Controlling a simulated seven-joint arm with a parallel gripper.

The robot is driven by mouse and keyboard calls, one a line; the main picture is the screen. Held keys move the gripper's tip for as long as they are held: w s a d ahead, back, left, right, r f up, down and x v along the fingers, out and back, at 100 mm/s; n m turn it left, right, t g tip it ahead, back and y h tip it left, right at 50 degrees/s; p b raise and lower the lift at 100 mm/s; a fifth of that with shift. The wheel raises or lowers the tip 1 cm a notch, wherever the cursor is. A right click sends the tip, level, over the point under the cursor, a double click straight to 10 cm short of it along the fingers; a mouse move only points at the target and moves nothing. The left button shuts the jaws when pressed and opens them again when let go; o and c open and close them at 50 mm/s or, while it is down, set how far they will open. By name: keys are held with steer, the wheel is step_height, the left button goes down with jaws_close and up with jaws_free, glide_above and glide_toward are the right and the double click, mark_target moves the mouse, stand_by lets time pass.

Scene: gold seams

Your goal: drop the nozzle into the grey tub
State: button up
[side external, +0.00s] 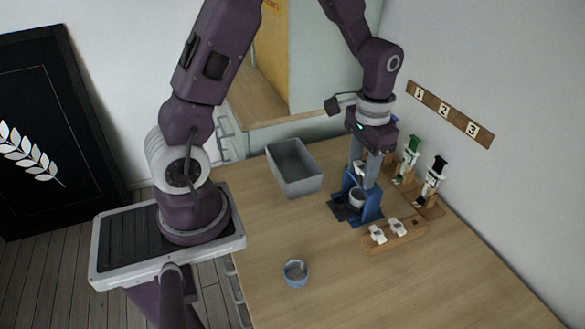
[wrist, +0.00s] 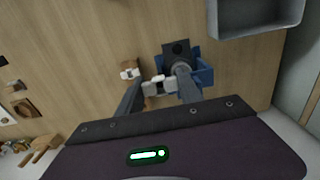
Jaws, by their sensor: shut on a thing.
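My gripper (side external: 364,180) is above the blue stand (side external: 368,208), with its fingers pointing down. In the wrist view its fingers (wrist: 162,80) are shut on a small white nozzle (wrist: 158,84); in the side view the fingers and stand mostly hide this nozzle. The grey tub (side external: 307,187) stands on the table to the left of the gripper, open at the top. The tub also shows at the top right of the wrist view (wrist: 260,27). I see nothing in the part of the tub that shows.
A wooden rack (side external: 404,240) holds two white nozzles (side external: 377,234) in front of the stand. A grey cup (side external: 357,199) sits in the stand. Syringe-like tools with green (side external: 412,144) and black tops stand behind right. A small blue bowl (side external: 295,274) is near the front; table around it is clear.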

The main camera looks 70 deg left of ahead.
steer(key=s+a, duration=0.4)
steer(key=a, duration=0.6)
steer(key=s+a, duration=0.3)
steer(key=a, duration=0.7)
steer(key=shift+d+f, duration=0.15)
steer(key=shift+f, duration=2.35)
steer(key=o, duration=1.1)
steer(key=shift+c, duration=0.2)
step_height(320, 180, up, 7)
